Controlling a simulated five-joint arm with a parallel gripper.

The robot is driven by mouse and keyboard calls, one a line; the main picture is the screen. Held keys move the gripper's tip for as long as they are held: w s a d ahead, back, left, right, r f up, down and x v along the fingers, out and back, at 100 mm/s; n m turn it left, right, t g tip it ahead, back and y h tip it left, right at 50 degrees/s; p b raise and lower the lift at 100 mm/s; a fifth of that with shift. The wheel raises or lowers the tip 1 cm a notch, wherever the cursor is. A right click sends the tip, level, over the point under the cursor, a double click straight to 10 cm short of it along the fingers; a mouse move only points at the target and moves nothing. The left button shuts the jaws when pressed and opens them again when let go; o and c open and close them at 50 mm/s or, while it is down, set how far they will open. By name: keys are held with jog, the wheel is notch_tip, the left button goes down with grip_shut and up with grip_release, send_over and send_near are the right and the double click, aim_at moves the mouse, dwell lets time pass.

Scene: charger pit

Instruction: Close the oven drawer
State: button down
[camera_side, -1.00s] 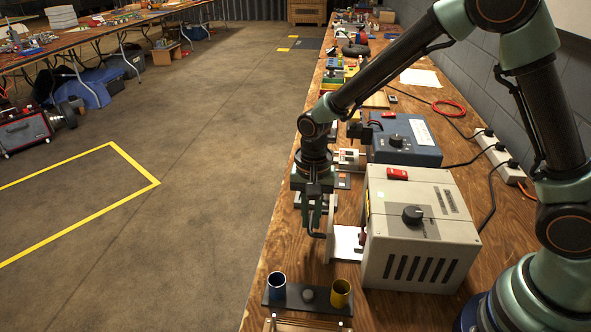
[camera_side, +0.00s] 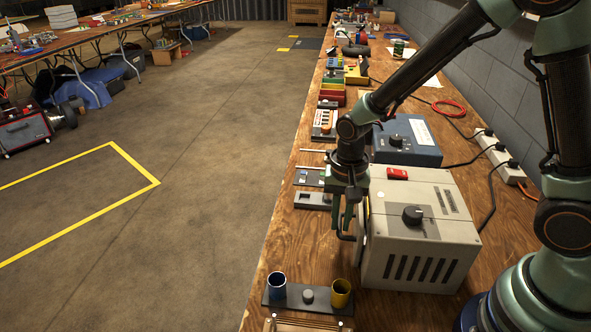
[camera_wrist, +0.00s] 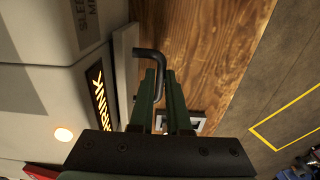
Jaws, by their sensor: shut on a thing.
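The oven (camera_side: 422,235) is a light grey box with a black knob and a dark vent grille, on the wooden bench. Its pale drawer front (camera_wrist: 123,72) stands close against the oven's left face; in the side view only its edge (camera_side: 361,222) shows beside my gripper. No tray shows between them. I cannot tell whether a thin gap is left. A dark bent handle (camera_wrist: 149,53) stands out from the drawer front. My gripper (camera_side: 344,230) points down left of the oven, its green fingers (camera_wrist: 160,78) shut on this handle.
A blue box (camera_side: 405,140) with a knob stands behind the oven. A black holder (camera_side: 308,297) with a blue cup (camera_side: 276,287) and a yellow cup (camera_side: 341,293) lies in front. A grey slotted block (camera_side: 312,200) lies behind my gripper. The bench's left edge is close.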

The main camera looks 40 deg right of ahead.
jog(key=shift+s+d+f, duration=0.1)
jog(key=shift+s+d, duration=0.3)
jog(key=c, duration=0.9)
grip_release()
jog(key=shift+a, duration=0.1)
jog(key=shift+w+r, duration=0.15)
jog(key=shift+r, duration=0.4)
notch_tip(320, 180, up, 11)
jog(key=shift+r, duration=0.1)
